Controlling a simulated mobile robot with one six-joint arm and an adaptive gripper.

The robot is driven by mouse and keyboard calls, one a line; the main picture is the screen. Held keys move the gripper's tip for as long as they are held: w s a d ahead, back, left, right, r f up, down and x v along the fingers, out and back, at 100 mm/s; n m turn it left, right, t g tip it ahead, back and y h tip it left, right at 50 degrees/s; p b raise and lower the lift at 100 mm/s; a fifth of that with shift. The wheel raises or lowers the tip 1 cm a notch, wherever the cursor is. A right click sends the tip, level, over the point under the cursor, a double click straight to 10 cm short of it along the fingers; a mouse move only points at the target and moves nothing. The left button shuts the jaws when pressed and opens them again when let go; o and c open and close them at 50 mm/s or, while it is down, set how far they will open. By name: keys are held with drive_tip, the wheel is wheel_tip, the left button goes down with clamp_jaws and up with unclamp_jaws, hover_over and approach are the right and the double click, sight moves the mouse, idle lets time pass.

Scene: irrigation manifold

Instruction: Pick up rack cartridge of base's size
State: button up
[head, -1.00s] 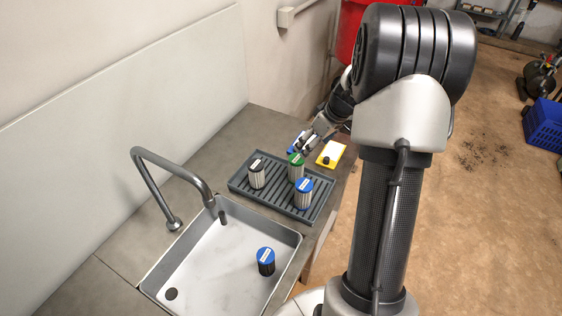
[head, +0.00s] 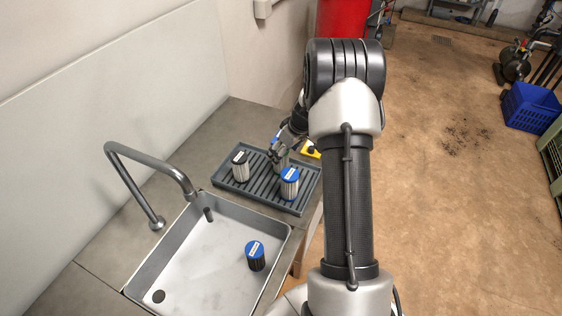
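The grey ribbed rack tray (head: 262,196) stands on the counter behind the sink. A dark, blue-capped cartridge (head: 255,258) stands in the sink. A yellow block (head: 312,149) with a black knob shows partly behind the tray; I cannot tell whether it is the base.
The sink (head: 196,256) and its curved tap (head: 150,165) lie in front of the tray. A wall runs along the left. A red container (head: 340,22) stands behind, and a blue crate (head: 531,107) is on the floor at right.

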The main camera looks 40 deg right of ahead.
drive_tip(key=x, duration=0.3)
drive_tip(key=shift+w+b, duration=0.2)
drive_tip(key=shift+b, duration=0.1)
drive_tip(key=shift+c, duration=0.2)
drive_tip(key=shift+d, duration=0.1)
drive_tip(key=c, duration=1.2)
